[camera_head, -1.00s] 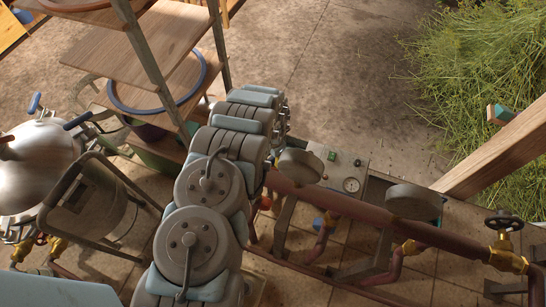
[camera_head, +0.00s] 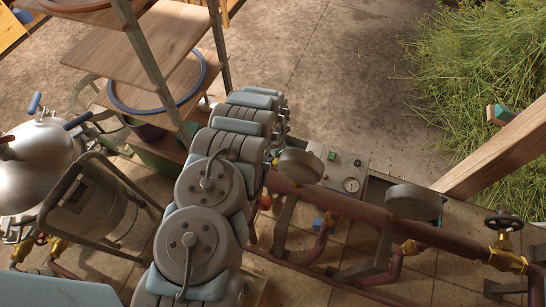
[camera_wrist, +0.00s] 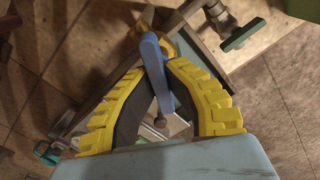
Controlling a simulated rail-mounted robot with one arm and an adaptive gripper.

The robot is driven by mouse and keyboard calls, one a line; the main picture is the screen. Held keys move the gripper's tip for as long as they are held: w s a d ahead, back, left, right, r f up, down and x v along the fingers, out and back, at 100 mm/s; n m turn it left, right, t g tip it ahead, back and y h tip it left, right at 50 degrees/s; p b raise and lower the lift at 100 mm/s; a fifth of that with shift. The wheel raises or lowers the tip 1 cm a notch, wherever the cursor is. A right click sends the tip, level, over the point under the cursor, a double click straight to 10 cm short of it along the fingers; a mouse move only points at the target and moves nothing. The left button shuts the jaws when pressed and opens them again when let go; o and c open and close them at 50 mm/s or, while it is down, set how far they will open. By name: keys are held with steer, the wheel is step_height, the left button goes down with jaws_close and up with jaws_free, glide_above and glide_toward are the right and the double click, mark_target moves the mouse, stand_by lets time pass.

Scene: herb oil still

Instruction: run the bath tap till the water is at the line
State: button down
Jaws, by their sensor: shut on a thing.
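In the wrist view, the two yellow-ridged fingers of my gripper (camera_wrist: 158,72) are shut on a blue lever handle (camera_wrist: 154,58). The lever passes between the dark finger pads, and brass (camera_wrist: 172,46) shows behind its far end. I take this lever to be the tap's handle, but the views do not label it. In the head view, my own arm hides the gripper and the lever. I cannot make out a water surface or a level line in either view.
A steel vessel (camera_head: 35,165) and wooden shelves (camera_head: 150,45) stand at left. A panel with a gauge (camera_head: 350,184) lies behind the red pipe (camera_head: 350,208). A brass valve (camera_head: 505,258) is at lower right. Herbs (camera_head: 490,70) fill the upper right. Bare floor (camera_head: 340,70) lies beyond.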

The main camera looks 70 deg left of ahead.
steer(key=shift+m, duration=0.3)
steer(key=m+p, duration=0.1)
steer(key=m, duration=0.4)
steer(key=shift+d+m+p, duration=0.1)
steer(key=shift+m+p, duration=0.2)
steer(key=shift+p, duration=0.05)
steer(key=m+p, duration=0.1)
steer(key=m, duration=0.5)
steer(key=shift+d, duration=0.1)
steer(key=shift+f+m, duration=0.1)
steer(key=shift+m, duration=0.3)
steer(key=c, duration=1.1)
jaws_free()
